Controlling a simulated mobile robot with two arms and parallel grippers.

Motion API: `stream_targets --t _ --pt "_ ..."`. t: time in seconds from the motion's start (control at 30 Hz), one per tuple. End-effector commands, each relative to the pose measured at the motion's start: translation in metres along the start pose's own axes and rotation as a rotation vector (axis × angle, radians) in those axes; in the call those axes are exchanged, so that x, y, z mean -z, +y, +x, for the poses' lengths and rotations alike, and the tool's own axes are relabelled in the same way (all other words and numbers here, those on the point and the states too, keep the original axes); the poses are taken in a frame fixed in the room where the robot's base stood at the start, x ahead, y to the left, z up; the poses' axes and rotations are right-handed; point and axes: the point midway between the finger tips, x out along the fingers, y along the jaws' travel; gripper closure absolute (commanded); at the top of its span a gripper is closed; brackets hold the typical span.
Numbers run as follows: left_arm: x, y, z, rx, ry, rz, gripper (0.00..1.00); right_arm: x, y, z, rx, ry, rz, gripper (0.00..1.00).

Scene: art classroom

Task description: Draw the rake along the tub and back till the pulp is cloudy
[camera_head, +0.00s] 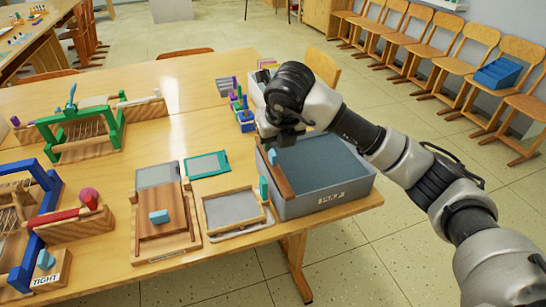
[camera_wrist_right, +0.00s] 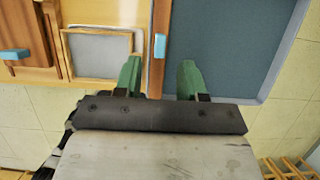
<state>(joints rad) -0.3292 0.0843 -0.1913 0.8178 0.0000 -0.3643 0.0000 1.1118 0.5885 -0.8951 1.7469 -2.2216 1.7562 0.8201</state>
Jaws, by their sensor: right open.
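The tub (camera_head: 325,197) is a grey bin at the right end of the table, filled with smooth blue-grey pulp (camera_head: 320,162). It also shows at the right of the wrist view (camera_wrist_right: 282,60). The rake (camera_head: 283,180) is a brown wooden bar with a small light-blue block, lying along the tub's left side. In the wrist view the rake (camera_wrist_right: 158,70) runs between the green fingers of my open right gripper (camera_wrist_right: 160,66); I see no clear contact. In the head view the right wrist hides most of that gripper (camera_head: 280,140). My left gripper is out of view.
A framed screen (camera_head: 233,208) sits just left of the tub. A wooden board with a blue block (camera_head: 159,216) and a green-edged screen (camera_head: 207,164) lie further left. Looms stand at the left. Chairs (camera_head: 450,45) line the wall beyond open floor.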

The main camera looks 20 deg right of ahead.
Motion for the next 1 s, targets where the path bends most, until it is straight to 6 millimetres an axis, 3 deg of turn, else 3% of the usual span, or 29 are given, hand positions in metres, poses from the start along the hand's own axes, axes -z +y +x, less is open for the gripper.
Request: stream_targets --t 0.1,0.3,0.5,0.73,0.77,1.0 --pt "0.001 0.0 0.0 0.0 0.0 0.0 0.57 0.001 0.001 0.025 0.0 0.005 -0.001 0.6" --pt "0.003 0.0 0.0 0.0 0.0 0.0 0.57 0.001 0.0 0.054 0.001 0.002 -0.001 0.6" --pt "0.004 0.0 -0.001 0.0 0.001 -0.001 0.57 0.001 0.0 0.066 0.0 0.001 -0.001 0.6" --pt "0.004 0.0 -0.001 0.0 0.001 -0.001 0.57 0.001 0.0 0.066 0.0 0.001 -0.002 0.6" --pt "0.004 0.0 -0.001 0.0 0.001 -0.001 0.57 0.001 0.0 0.066 0.0 0.001 -0.001 0.61" --pt "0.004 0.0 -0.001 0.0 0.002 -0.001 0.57 0.0 0.0 0.066 0.0 0.001 -0.001 0.98"
